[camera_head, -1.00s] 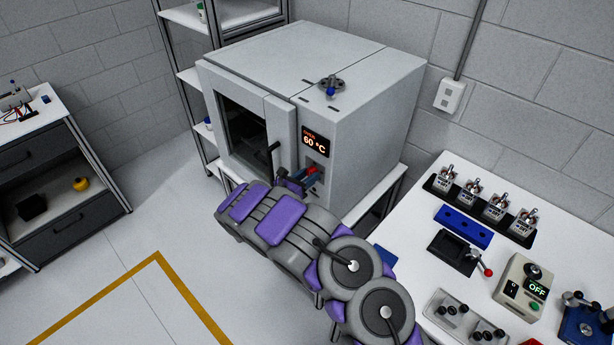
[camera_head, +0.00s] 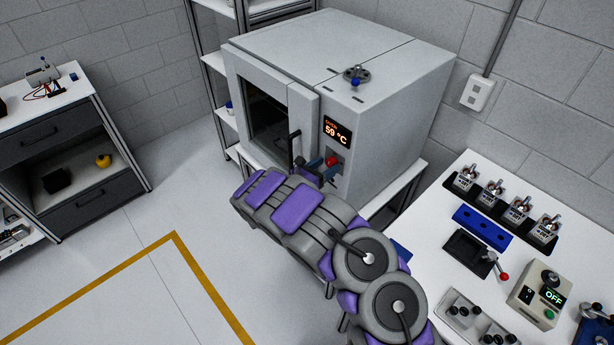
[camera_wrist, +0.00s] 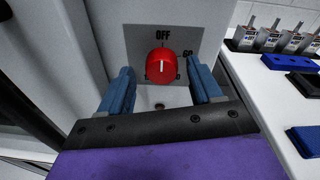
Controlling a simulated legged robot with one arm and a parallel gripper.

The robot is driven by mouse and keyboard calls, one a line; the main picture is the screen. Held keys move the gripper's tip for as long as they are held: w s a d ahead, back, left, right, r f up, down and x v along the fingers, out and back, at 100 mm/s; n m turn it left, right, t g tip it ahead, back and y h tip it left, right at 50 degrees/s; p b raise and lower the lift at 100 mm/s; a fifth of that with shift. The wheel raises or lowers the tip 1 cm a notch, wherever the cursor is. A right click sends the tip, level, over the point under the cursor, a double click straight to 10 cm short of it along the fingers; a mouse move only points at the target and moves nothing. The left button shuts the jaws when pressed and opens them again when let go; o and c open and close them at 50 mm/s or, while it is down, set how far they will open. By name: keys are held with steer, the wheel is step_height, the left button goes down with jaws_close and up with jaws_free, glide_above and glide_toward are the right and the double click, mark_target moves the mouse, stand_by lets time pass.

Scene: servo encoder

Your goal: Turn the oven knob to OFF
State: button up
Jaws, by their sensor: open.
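The oven (camera_head: 385,120) has a small display (camera_head: 337,132) reading 59 °C. Its red round knob (camera_head: 333,160) is on the front panel below the display. In the wrist view the knob (camera_wrist: 161,66) sits under the printed word OFF, and its pale pointer line stands about upright toward that word. My gripper (camera_wrist: 159,70) is open, with one blue finger on each side of the knob. Gaps show between the fingers and the knob, so it is not gripped. In the head view my gripper (camera_head: 318,170) is just in front of the panel, partly hidden by my arm.
The oven door handle (camera_head: 294,146) stands out left of the knob. A white bench (camera_head: 425,240) with switches, a blue block and a control box (camera_head: 538,298) lies to the right. Shelving stands behind the oven. The floor at front left is clear.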

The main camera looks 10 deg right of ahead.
steer(key=p+v, duration=0.1)
steer(key=v, duration=1.6)
steer(key=shift+w+f, duration=0.15)
